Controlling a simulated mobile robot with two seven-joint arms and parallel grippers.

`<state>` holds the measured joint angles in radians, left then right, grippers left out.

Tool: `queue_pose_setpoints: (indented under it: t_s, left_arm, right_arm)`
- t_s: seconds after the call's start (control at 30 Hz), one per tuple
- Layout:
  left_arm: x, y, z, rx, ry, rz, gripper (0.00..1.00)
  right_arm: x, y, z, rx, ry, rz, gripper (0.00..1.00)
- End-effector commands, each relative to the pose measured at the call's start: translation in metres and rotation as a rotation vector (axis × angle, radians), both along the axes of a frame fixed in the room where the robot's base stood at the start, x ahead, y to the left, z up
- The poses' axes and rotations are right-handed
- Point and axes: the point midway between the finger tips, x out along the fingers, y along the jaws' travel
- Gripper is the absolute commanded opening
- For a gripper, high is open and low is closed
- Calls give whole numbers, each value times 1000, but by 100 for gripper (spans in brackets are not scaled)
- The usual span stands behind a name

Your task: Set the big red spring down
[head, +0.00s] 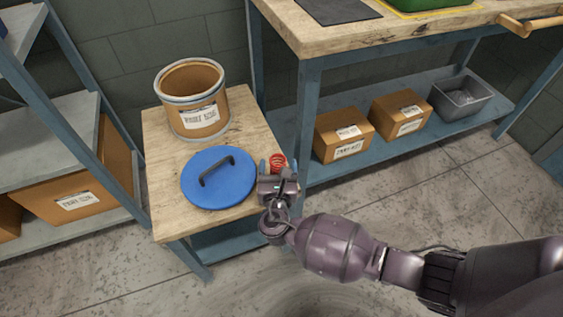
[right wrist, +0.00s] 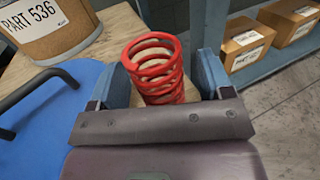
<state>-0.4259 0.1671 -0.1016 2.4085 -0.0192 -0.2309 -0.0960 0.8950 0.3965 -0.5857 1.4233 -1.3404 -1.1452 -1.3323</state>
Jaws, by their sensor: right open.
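The big red spring (head: 278,161) stands upright at the right edge of the small wooden table (head: 160,135). In the right wrist view the red spring (right wrist: 153,66) is between the two blue fingers of my right gripper (right wrist: 165,80), with a gap beside it. My right gripper (head: 275,172) is open around the spring and low over the table. The spring's lower end is partly hidden by the gripper body. My left gripper is not in view.
A blue lid (head: 222,182) with a dark handle lies on the small table, just left of my gripper. An open drum (head: 190,85) stands behind it. A workbench (head: 400,35) on the right has cardboard boxes (head: 343,136) and a grey bin (head: 460,96) on its lower shelf.

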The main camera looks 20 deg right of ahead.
Motion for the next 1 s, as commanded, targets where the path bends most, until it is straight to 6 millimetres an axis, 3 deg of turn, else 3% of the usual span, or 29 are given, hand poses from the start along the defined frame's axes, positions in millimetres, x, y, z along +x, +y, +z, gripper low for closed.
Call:
queue_pose_setpoints:
  t_s: [0.27, 0.7, 1.0]
  left_arm:
    - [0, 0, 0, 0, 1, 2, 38]
    - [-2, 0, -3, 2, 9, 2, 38]
    - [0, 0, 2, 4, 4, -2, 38]
  right_arm:
    - [0, 1, 1, 1, -1, 0, 73]
    - [0, 1, 1, 1, -1, 0, 11]
    - [1, 1, 11, 2, -6, -1, 11]
